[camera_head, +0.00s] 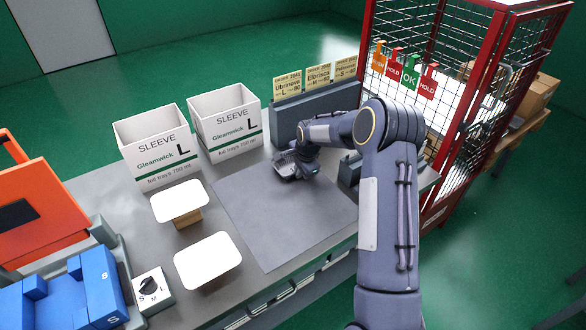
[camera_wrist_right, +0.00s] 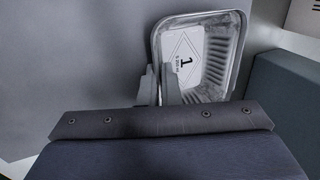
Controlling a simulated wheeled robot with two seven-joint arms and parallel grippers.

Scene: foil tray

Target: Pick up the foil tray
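The foil tray (camera_wrist_right: 236,52) is a silvery rectangular tray with rounded corners and a white label marked "1" inside. In the head view the foil tray (camera_head: 284,168) is at the far part of the grey mat, partly hidden by my right gripper (camera_head: 291,160). In the right wrist view my right gripper (camera_wrist_right: 160,84) has its two fingers close together at the tray's left wall, one outside and one inside. The fingers look shut on that wall. Whether the tray touches the mat is unclear. My left gripper is not in view.
The grey mat (camera_head: 270,225) is otherwise clear. Two white sleeve boxes (camera_head: 160,150) (camera_head: 226,122) stand behind left. White cards (camera_head: 208,260) on stands are left of the mat. A grey card rack (camera_head: 315,108) stands behind; a red cage (camera_head: 455,90) is at right.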

